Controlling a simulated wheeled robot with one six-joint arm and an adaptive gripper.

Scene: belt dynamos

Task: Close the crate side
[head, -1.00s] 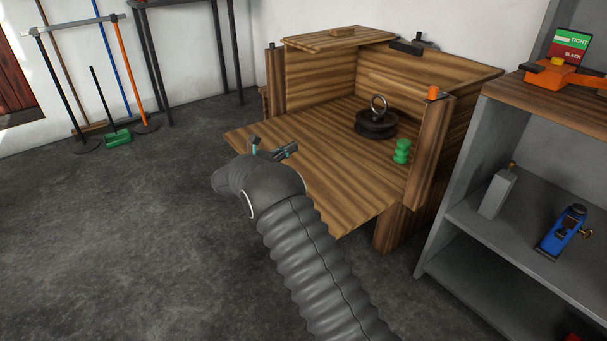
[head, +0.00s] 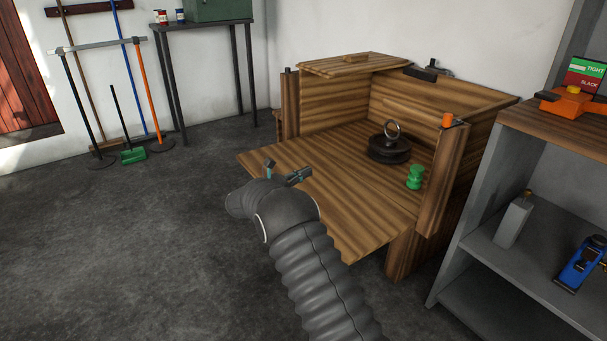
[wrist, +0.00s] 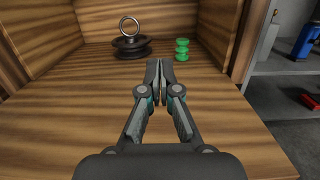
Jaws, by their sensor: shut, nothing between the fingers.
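The wooden crate (head: 335,109) stands against the back wall. Its front side (head: 350,215) is folded down and lies out flat like a flap toward me; it also fills the lower part of the wrist view (wrist: 75,125). My gripper (head: 288,172) is over the flap's left part, its fingers shut and empty. In the wrist view my gripper (wrist: 166,64) points into the crate. Whether it touches the flap I cannot tell. Inside stand a black pulley-like weight with a ring (head: 389,148) and a green spool-shaped piece (head: 415,177).
A grey shelf unit (head: 470,250) stands close at the crate's right. It holds an orange device (head: 572,102) on top and a blue tool (head: 580,263) below. Long-handled tools (head: 120,90) lean at the back left. The floor (head: 140,250) at left is clear.

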